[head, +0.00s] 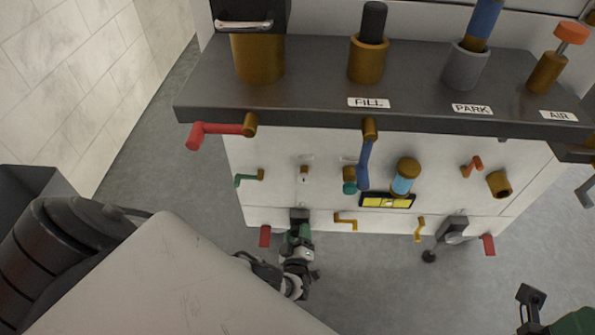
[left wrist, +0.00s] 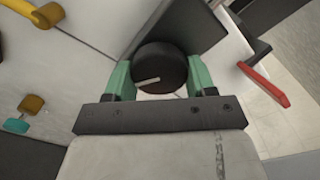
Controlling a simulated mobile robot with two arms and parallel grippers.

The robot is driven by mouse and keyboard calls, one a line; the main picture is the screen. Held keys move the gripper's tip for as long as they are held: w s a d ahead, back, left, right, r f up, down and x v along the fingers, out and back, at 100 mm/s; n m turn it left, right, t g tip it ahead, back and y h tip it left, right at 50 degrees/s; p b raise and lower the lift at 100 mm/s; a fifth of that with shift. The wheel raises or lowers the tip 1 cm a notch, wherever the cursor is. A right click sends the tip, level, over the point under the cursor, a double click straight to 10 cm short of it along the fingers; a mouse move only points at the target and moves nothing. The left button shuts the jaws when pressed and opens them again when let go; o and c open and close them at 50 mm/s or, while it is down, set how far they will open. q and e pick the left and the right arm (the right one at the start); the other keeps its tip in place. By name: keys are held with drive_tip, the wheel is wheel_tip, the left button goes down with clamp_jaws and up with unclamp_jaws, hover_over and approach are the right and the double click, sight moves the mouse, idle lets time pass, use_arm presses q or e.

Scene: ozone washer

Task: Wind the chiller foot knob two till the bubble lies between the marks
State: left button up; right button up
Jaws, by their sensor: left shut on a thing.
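My left gripper (head: 300,232) is at the front lower edge of the machine, shut on a black round knob (head: 299,214). In the left wrist view the knob (left wrist: 160,66) sits between the two green fingers, its pale pointer line slanting slightly. I cannot read a number on it. The level (head: 386,201) is a yellow vial in a black frame on the front panel; its bubble is too small to place against the marks. My right gripper (head: 530,304) is at the lower right, away from the machine; its jaw opening is unclear.
A grey bracket (head: 453,229) and a dark round foot (head: 429,256) are at the lower right front. Red levers (head: 265,236) (head: 489,245) and yellow handles (head: 346,221) (head: 419,230) stick out nearby. The grey floor (head: 375,285) in front is clear.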

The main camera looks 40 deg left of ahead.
use_arm(q)
drive_tip(key=shift+w+d+r+m, duration=0.1)
drive_tip(key=shift+w+m, duration=0.05)
drive_tip(key=shift+m, duration=2.15)
drive_tip(key=o, duration=0.9)
